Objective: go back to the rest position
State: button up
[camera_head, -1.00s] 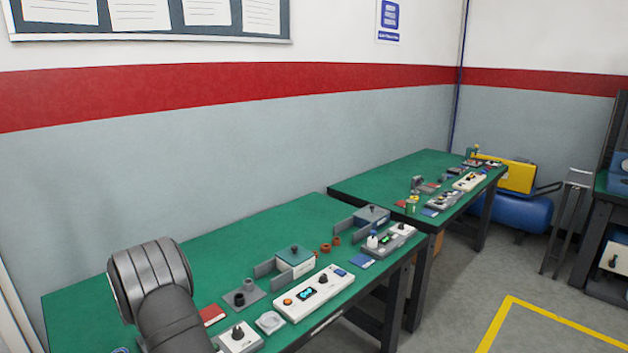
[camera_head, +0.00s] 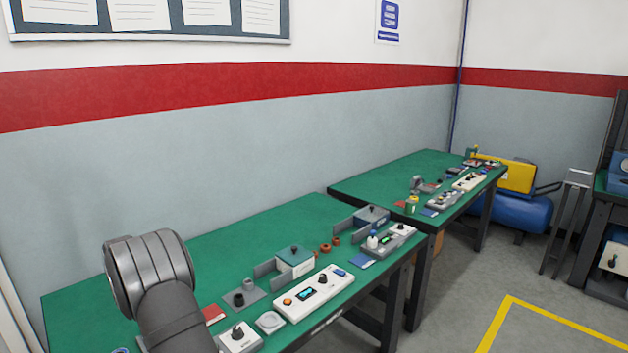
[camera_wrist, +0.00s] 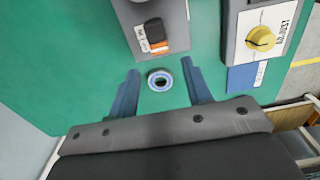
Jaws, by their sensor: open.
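My gripper (camera_wrist: 163,95) shows in the wrist view with its two blue-grey fingers spread apart. It is open, with nothing gripped. In the head view my arm stands at the lower left, over the near green table (camera_head: 215,255), and my gripper is not visible there.
A grey block with an orange-and-black part (camera_wrist: 158,30) and a box with a yellow knob (camera_wrist: 262,38) lie beyond the fingers. On the near table stand a white control box (camera_head: 314,293), a green-lidded box (camera_head: 295,258) and small parts. The table's back left is clear.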

notch_tip(320, 180, up, 11)
notch_tip(320, 180, down, 18)
jog(key=shift+r, duration=0.15)
jog(key=shift+w+d+r, duration=0.7)
jog(key=shift+w+d, duration=0.3)
notch_tip(320, 180, up, 17)
jog(key=s+d+r+t+y, duration=0.1)
jog(key=s+d+r+y, duration=0.1)
jog(key=d, duration=0.7)
jog(key=shift+d+r+y, duration=0.4)
jog(key=shift+r+y, duration=0.4)
jog(key=shift+y, duration=0.4)
